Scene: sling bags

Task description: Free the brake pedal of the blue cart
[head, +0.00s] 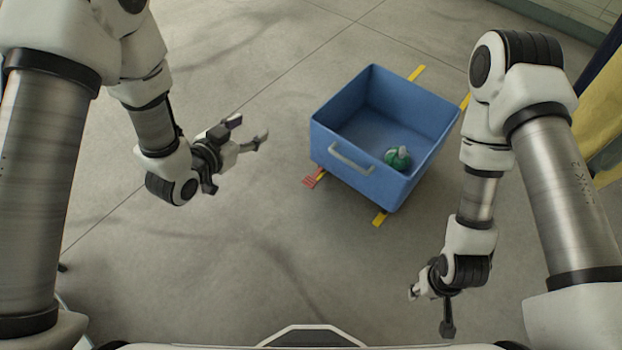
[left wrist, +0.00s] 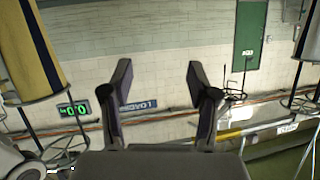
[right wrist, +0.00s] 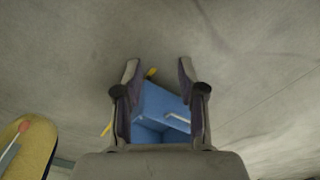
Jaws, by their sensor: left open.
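The blue cart (head: 330,150), an open box with a grey handle (head: 350,159) on its near side, stands on the concrete floor right of centre. A small red part (head: 311,181), maybe the brake pedal, sticks out low at its left corner; I cannot tell its position. My left gripper (head: 250,129) is open and empty, left of the cart and apart from it. My right gripper (head: 428,312) is open and empty, nearer to me and right of the cart. The cart (right wrist: 158,108) also shows between the right fingers in the right wrist view.
A green round object (head: 397,158) lies inside the cart. Yellow strips (head: 380,217) mark the floor around it. A yellow and dark-blue hanging thing (head: 598,125) is at the right edge. The floor left of and in front of the cart is clear.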

